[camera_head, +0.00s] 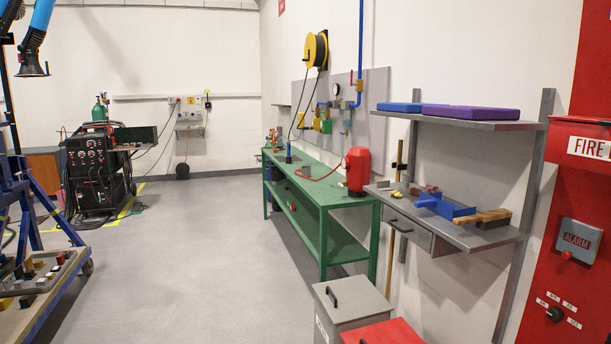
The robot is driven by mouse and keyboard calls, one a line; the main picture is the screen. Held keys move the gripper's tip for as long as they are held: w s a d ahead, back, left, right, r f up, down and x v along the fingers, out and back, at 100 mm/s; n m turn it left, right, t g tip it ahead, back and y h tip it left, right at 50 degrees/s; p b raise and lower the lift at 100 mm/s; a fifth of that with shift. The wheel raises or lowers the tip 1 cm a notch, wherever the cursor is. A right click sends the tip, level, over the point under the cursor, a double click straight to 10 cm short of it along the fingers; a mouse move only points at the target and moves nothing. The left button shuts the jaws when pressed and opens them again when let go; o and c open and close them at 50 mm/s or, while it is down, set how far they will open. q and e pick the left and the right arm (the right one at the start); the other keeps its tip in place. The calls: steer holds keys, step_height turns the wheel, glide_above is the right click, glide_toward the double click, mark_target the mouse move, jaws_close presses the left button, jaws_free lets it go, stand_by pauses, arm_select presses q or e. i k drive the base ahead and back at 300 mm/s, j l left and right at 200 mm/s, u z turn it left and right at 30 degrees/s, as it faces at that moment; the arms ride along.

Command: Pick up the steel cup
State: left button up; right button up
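A small grey object (308,171) stands on the green workbench (340,199), left of a red tank. It may be the steel cup, but it is too small to tell for sure. No other thing that is clearly a steel cup shows. Neither of my grippers is in view.
A red tank (357,171) stands at the bench's near end. A grey shelf (475,234) with tools and grey and red bins (349,305) are nearer. A welding machine (97,175) and a blue frame with a parts table (58,298) are left. The middle floor (200,255) is clear.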

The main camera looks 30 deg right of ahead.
mark_target(306, 171)
steer(key=i+z, duration=0.25)
steer(key=i, duration=0.9)
steer(key=i+j+z, duration=0.2)
steer(key=i, duration=2.85)
steer(key=i+z, duration=0.2)
steer(key=i, duration=0.7)
steer(key=i+j+z, duration=0.15)
steer(key=i, duration=0.8)
